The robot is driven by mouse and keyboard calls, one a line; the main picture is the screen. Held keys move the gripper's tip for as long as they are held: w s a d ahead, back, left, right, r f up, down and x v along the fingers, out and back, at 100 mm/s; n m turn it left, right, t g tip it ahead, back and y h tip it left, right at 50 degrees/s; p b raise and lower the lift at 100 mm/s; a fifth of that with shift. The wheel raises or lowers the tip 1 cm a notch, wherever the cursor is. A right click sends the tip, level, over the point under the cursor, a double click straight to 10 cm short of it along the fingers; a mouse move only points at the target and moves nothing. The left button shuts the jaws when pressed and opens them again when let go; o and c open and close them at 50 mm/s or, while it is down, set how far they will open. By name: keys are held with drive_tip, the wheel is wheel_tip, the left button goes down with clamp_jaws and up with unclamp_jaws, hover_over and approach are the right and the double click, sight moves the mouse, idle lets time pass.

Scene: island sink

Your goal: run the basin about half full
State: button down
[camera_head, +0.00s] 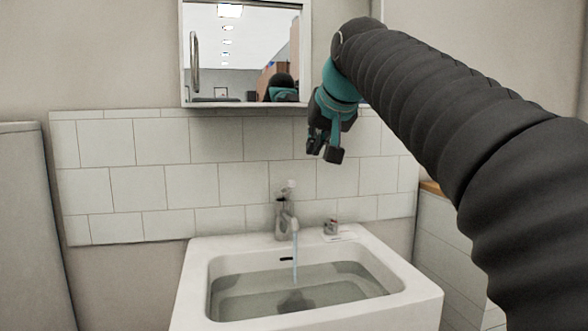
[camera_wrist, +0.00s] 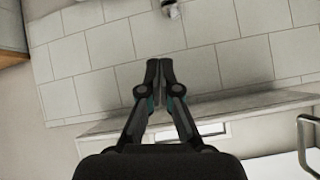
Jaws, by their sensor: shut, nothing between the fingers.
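The white basin (camera_head: 412,296) holds clear water (camera_head: 250,290), whose surface lies below the dark overflow slot (camera_head: 286,259) in the back wall. A metal faucet (camera_head: 285,218) stands on the basin's back ledge, and a thin stream of water (camera_head: 295,258) falls from its spout into the basin. A pale lever or knob tops the faucet. My gripper (camera_head: 324,155) is shut and empty, above and to the right of the faucet, apart from it. In the wrist view, its fingertips (camera_wrist: 159,66) meet, and a small part of the faucet (camera_wrist: 170,8) shows at the top edge.
A mirrored cabinet (camera_head: 245,52) with a metal handle hangs above the tiled wall (camera_head: 215,145); it also shows in the wrist view (camera_wrist: 270,165). A small item (camera_head: 331,227) sits on the basin's right back ledge. A grey unit (camera_head: 30,230) stands at left.

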wheel_tip(320, 180, up, 2)
drive_tip(key=w+a, duration=0.2)
hover_over(287, 187)
drive_tip(key=w+d, duration=0.1)
drive_tip(key=w, duration=0.1)
drive_tip(key=f, duration=0.3)
drive_tip(key=f+b, duration=0.1)
drive_tip(key=f, duration=0.3)
drive_tip(key=shift+s+d+f, duration=0.1)
drive_tip(key=shift+s+f, duration=0.05)
drive_tip(key=shift+s, duration=0.05)
drive_tip(key=shift+s+f, duration=0.35)
drive_tip(key=shift+f, duration=0.45)
